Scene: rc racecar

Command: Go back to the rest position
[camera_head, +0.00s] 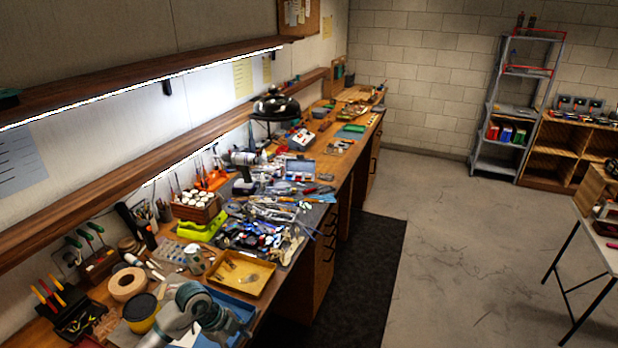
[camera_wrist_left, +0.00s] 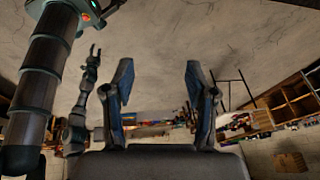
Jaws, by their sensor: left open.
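My left gripper (camera_head: 222,322) shows at the bottom of the head view, above the near end of the workbench (camera_head: 258,301). In the left wrist view its two blue-padded fingers (camera_wrist_left: 158,85) stand wide apart with nothing between them. The floor shows behind the gap. A slim, dark jointed part with a forked tip (camera_wrist_left: 94,62) shows left of the fingers; it may be my right gripper, but it is too dark and small to tell its state. No right arm shows in the head view.
A yellow tray (camera_head: 240,274), a tape roll (camera_head: 127,284) and a dark-lidded yellow tub (camera_head: 141,311) lie close to my left arm. A drill (camera_head: 243,170) and many tools crowd the bench farther back. The floor (camera_head: 450,240) right of the bench is clear.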

